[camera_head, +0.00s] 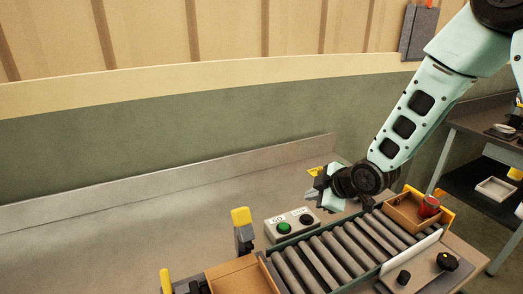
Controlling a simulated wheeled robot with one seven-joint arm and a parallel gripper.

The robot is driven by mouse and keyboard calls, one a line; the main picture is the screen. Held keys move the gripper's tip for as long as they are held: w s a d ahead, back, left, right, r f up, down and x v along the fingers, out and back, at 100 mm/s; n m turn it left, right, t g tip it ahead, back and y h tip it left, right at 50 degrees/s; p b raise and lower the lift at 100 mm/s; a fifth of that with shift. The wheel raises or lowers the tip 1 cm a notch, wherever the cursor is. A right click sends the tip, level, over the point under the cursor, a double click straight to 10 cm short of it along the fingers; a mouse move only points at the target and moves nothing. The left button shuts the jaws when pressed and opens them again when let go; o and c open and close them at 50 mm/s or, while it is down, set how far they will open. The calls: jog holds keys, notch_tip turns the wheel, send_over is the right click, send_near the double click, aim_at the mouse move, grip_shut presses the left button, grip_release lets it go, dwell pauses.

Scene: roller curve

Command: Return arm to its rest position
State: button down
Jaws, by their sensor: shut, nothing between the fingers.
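My arm reaches in from the upper right, its pale green link slanting down to a dark wrist. My gripper (322,190) is shut and empty, just above and behind the roller conveyor (328,254). The wrist hides part of the conveyor's far side.
A brown tray (400,219) holding a red object (429,206) sits at the conveyor's right end. Another brown tray (240,278) is at its left end. A yellow-topped post (242,230) stands by the button box. A side table (483,128) is at right. The grey counter's left is clear.

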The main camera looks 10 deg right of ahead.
jog(key=s+a+r+m+g+h, duration=0.1)
jog(key=s+a+r+m+g, duration=0.1)
jog(key=s, duration=0.8)
jog(key=s+a+r+m+g+h, duration=0.1)
jog(key=s+a+r+m+g, duration=0.1)
jog(key=s, duration=0.9)
jog(key=s+a+r+m+g+h, duration=0.1)
jog(key=s+r, duration=0.4)
jog(key=s, duration=0.6)
jog(key=a+m+g, duration=0.1)
jog(key=m+g, duration=0.1)
jog(key=shift+s+a+r+g+h, duration=0.15)
jog(key=shift+a+r+g+h, duration=0.1)
jog(key=shift+a+g+h, duration=0.15)
